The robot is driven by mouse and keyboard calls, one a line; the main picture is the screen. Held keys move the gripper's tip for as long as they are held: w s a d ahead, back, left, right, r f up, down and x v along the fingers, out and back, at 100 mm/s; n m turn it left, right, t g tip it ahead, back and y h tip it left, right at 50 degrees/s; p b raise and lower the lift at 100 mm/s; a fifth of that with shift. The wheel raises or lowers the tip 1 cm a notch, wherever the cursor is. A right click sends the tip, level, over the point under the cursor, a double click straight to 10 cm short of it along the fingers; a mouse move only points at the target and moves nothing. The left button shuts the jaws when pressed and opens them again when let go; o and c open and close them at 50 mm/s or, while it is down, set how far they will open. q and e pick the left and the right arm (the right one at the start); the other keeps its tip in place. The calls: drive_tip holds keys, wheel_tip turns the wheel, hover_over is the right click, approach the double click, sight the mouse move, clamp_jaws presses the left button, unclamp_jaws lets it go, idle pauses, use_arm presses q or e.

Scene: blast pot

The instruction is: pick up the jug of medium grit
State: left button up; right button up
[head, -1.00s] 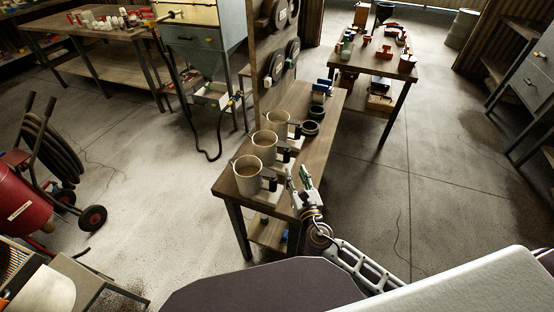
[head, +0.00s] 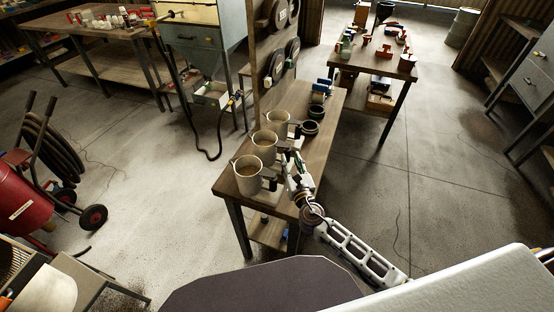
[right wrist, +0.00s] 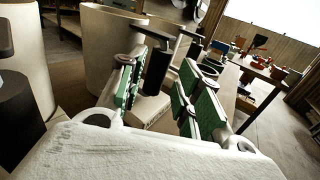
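Three pale jugs with black handles stand in a row on the narrow wooden bench: a near jug (head: 247,177), a middle jug (head: 263,149) and a far jug (head: 277,123). The near one holds brown grit; I cannot read which is medium. My right gripper (head: 290,164) is at the middle jug's handle side. In the right wrist view, my right gripper (right wrist: 161,72) is open, its green-padded fingers on either side of the middle jug's black handle (right wrist: 157,72). Finger contact is not clear. The near jug (right wrist: 27,55) stands to the left. My left gripper is not in view.
A second table (head: 372,65) with parts stands behind. A red machine (head: 22,203) is at the left. The floor to the right is clear.

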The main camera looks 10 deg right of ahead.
sight(288, 156)
drive_tip(key=shift+w+f, duration=0.1)
drive_tip(key=shift+w, duration=0.45)
drive_tip(key=shift+w+f, duration=0.25)
drive_tip(key=shift+w, duration=1.8)
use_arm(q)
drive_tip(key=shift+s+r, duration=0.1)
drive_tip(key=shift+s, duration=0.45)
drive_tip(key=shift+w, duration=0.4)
use_arm(e)
drive_tip(key=shift+c, duration=0.6)
clamp_jaws()
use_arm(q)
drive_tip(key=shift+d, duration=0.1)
